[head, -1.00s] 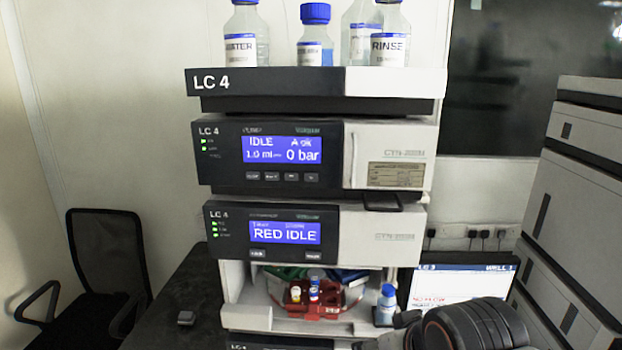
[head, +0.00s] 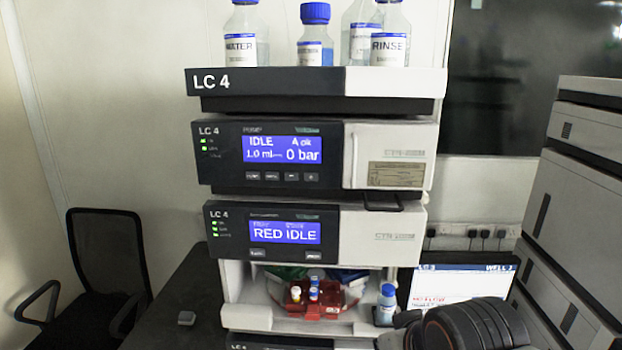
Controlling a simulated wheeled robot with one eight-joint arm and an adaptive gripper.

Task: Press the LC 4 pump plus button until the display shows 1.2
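The LC 4 pump (head: 225,178) is the upper dark-fronted module of the stack, below the bottle tray. Its blue display (head: 282,149) reads IDLE, A ok, 1.0 ml and 0 bar. A row of small dark buttons lies under the display. The rightmost one, the plus button (head: 311,177), has a small, blurred mark. The minus button (head: 291,177) is just left of it. Part of my arm shows at the bottom right, well below and to the right of the pump. My gripper's fingertips cannot be made out.
The bottle tray (head: 400,82) on top holds several bottles. Below the pump, another LC 4 module (head: 225,245) reads RED IDLE. An open bay holds a red vial rack (head: 322,308). A monitor (head: 436,285) stands right of the stack, a chair (head: 105,250) left. Space before the pump is clear.

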